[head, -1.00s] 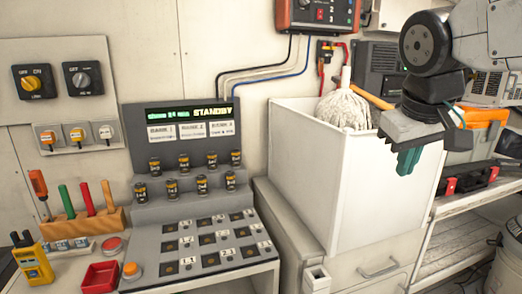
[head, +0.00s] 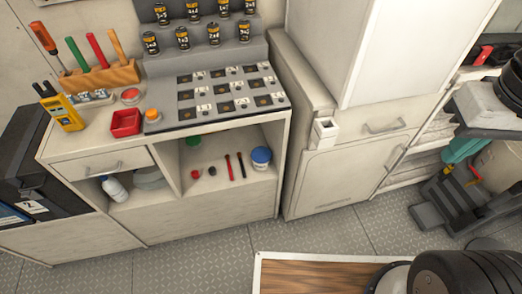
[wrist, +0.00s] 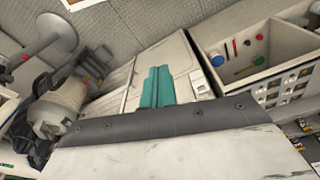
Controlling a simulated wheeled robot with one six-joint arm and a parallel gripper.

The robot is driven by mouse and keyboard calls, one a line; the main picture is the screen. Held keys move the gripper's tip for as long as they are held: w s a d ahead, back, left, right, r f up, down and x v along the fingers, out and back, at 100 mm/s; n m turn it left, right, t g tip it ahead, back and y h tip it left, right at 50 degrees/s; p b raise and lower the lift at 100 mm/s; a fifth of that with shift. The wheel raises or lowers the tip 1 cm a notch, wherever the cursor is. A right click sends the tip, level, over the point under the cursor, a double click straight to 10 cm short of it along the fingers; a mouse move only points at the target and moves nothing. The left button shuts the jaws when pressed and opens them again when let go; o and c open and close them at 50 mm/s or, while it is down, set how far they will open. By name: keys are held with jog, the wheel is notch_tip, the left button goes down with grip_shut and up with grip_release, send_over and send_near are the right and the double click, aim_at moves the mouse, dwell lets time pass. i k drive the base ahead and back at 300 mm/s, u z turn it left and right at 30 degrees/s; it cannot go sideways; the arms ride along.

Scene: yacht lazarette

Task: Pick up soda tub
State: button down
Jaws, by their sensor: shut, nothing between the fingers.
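A small white tub with a blue lid (head: 261,158), which looks like the soda tub, stands upright at the right end of the open shelf under the console in the head view. No label can be read on it. My gripper (head: 460,151) has teal fingers and is at the right of the head view, well apart from the tub, with the white cabinet between. In the wrist view my gripper's fingers (wrist: 155,87) are together and empty. A small blue thing (wrist: 259,61) shows in the compartment there, but I cannot tell whether it is the tub's lid.
Red and dark sticks (head: 234,166), small red pieces (head: 197,173) and a green item (head: 193,141) share the tub's shelf. The white cabinet (head: 345,178) stands right of it. A white bottle (head: 114,188) is in the left compartment. The grey floor (head: 210,258) in front is partly clear.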

aim_at(261, 156)
jog(key=u, duration=3.4)
jog(key=k, duration=1.05)
jog(key=z, duration=1.65)
